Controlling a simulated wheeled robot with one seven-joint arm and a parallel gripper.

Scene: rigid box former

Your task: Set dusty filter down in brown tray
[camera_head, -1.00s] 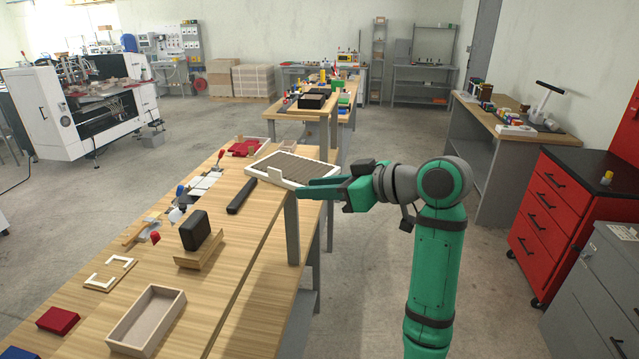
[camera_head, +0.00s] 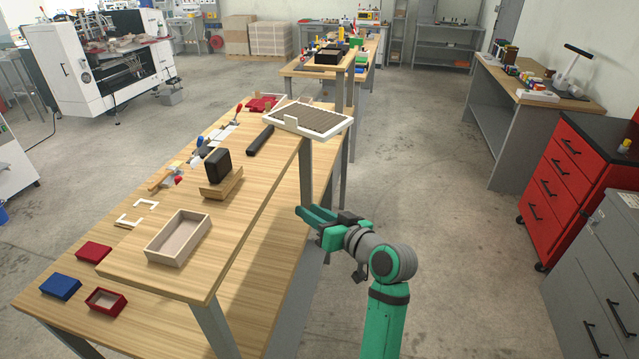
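A flat panel with a white frame and brown-grey ribbed face, apparently the dusty filter (camera_head: 308,119), lies at the far right corner of the raised wooden bench top, by its edge. My gripper (camera_head: 302,211) is in front of it and lower in the picture, right of the bench edge, over the floor. Its two green fingers point left with a narrow gap between them and nothing held; it is apart from the panel. A shallow pale wooden tray (camera_head: 163,262) stands empty on the near bench; I cannot tell whether it is the brown tray.
The bench top (camera_head: 240,213) also bears a black block (camera_head: 217,166) on a brown stand (camera_head: 221,184), and a black bar (camera_head: 260,141). Red and blue boxes (camera_head: 61,287) sit on the lower top. Red drawers (camera_head: 568,185) stand at right. The floor between is clear.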

